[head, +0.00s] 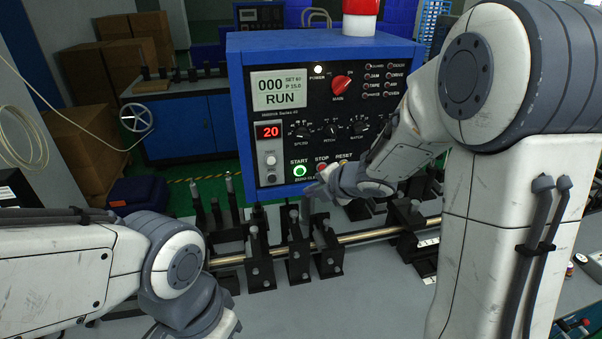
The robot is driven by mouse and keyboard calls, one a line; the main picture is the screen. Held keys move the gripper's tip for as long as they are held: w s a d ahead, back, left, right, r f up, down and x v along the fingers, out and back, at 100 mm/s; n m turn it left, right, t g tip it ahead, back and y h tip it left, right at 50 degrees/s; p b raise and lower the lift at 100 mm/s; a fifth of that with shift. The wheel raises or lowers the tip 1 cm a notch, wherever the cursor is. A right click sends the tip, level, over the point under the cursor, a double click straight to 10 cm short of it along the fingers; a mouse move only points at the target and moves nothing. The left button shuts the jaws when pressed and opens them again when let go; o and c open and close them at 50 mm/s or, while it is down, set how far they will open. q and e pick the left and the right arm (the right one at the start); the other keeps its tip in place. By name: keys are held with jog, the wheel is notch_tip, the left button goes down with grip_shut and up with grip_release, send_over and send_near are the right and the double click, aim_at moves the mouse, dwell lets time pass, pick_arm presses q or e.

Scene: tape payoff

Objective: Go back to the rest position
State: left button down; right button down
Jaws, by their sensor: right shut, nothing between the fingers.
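My right arm reaches in from the right, and its gripper (312,190) is shut and empty. It is just below the button row of the blue control box (238,110), close to the lit green START button (299,171). I cannot tell whether it touches the panel. My left arm (120,262) comes in from the left and bends down at the bottom edge. Its gripper is out of view. The box's screen (281,92) reads 000 and RUN, and the red display (269,132) shows 20.
A metal rod (370,236) runs through several black stands (258,262) below the box, under my right gripper. A red lamp (359,8) tops the box. Small spools (580,258) lie at the right edge. The grey table (330,310) is clear in front.

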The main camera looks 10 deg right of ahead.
jog(key=s+a+f+m+g+h+b, duration=0.1)
jog(key=s+a+f+m+g+b, duration=0.1)
jog(key=s+m, duration=0.4)
jog(key=s+a+f+m+g+h+b, duration=0.1)
jog(key=s+a+f+m+g+b, duration=0.2)
jog(key=s, duration=1.2)
jog(key=s+a+f+m+g+b, duration=0.3)
jog(key=s+a+m, duration=0.3)
jog(key=s+m, duration=0.2)
jog(key=shift+s+a+f+m+g+h, duration=0.3)
jog(key=shift+s+g+h, duration=0.15)
jog(key=shift+s, duration=0.7)
